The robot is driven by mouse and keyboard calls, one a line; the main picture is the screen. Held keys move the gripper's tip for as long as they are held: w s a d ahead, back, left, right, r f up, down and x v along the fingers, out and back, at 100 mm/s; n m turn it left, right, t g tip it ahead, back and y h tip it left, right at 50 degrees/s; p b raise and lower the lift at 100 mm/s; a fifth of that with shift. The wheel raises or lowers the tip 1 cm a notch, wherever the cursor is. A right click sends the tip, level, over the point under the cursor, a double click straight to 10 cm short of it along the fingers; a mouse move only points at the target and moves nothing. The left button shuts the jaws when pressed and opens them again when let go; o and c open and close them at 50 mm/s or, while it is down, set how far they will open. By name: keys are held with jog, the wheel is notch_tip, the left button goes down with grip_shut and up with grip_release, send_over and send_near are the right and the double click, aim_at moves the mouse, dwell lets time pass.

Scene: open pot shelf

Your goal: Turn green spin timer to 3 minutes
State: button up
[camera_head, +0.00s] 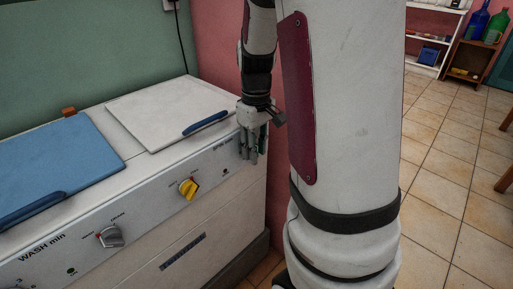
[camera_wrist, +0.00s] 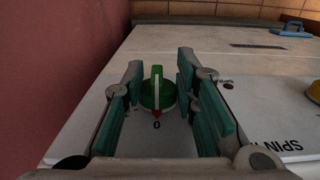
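The green spin timer knob (camera_wrist: 157,95) is on the white panel of the washing machine, in the middle of the wrist view. My gripper (camera_wrist: 160,78) is open, with one teal-padded finger on each side of the knob. Gaps show between the pads and the knob, and nothing is held. In the head view my gripper (camera_head: 252,145) is at the right end of the machine's front panel, where the hand hides most of the knob area.
The washing machine (camera_head: 215,172) also has a yellow knob (camera_head: 189,188) and a grey knob (camera_head: 110,236). A blue lid (camera_head: 60,165) and a white lid (camera_head: 165,110) lie on top. The pink wall (camera_wrist: 60,70) is close on the left in the wrist view.

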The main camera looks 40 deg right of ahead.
jog(key=shift+d, duration=0.1)
grip_shut()
jog(key=shift+d, duration=0.1)
